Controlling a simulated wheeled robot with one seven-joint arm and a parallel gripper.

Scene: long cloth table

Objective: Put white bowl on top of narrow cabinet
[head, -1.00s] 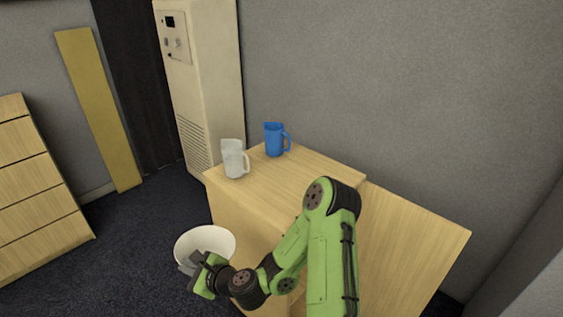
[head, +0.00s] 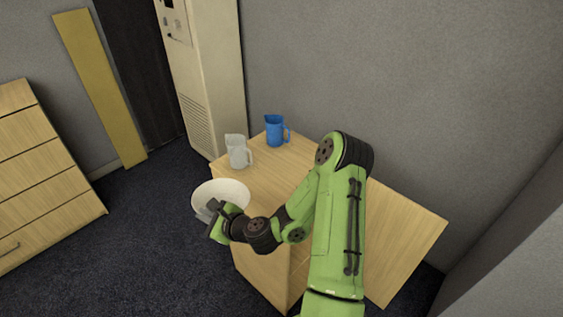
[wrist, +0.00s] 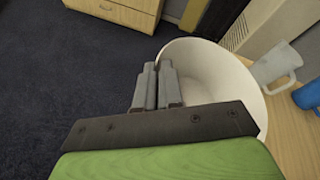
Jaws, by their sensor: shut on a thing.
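The white bowl (head: 228,190) is held in the air at the left edge of the narrow wooden cabinet (head: 262,186) in the head view. It also shows in the wrist view (wrist: 215,75), beside the cabinet top (wrist: 295,135). My gripper (head: 212,212) is shut on the bowl's near-left rim; its fingers (wrist: 156,85) pinch the rim in the wrist view. The bowl looks roughly upright. The part of the rim behind the fingers is hidden.
A white pitcher (head: 238,151) and a blue pitcher (head: 276,130) stand on the cabinet's far part. The cabinet top nearer my arm looks bare. A drawer unit (head: 40,170) stands at left, and a tall beige unit (head: 205,80) behind.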

